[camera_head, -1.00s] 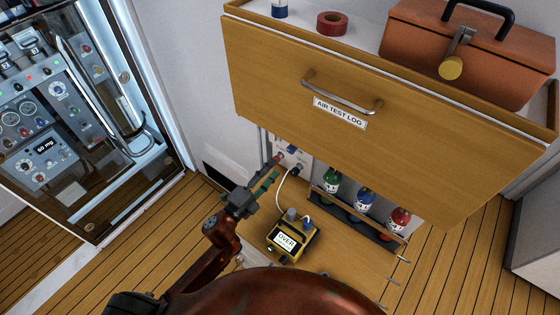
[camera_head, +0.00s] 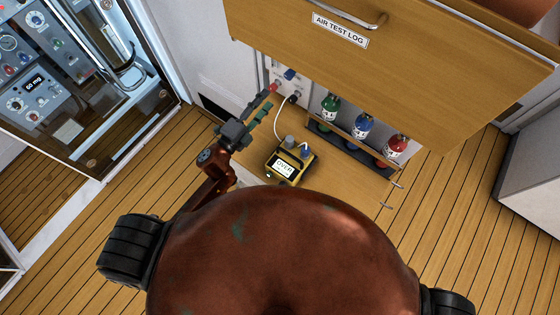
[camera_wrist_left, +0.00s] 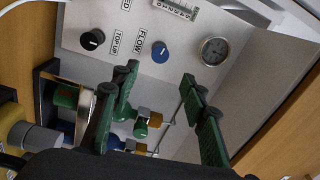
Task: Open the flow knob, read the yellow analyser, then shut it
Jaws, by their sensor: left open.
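The flow knob (camera_wrist_left: 159,52) is a small blue knob beside the FLOW label on a grey panel (camera_wrist_left: 105,22); in the head view a blue knob (camera_head: 289,74) shows under the drawer. My left gripper (camera_wrist_left: 160,80) is open and empty, its two dark green fingers apart below the knob in the wrist view. In the head view the gripper (camera_head: 268,102) is in front of the panel. The yellow analyser (camera_head: 272,162) lies on the wooden board below, its screen reading OVER, with a white hose. My right gripper is out of view.
A wooden drawer (camera_head: 400,62) labelled AIR TEST LOG overhangs the panel. Green, blue and red bottles (camera_head: 363,126) stand in a rack to the right. A glass-fronted cabinet (camera_head: 85,75) stands left.

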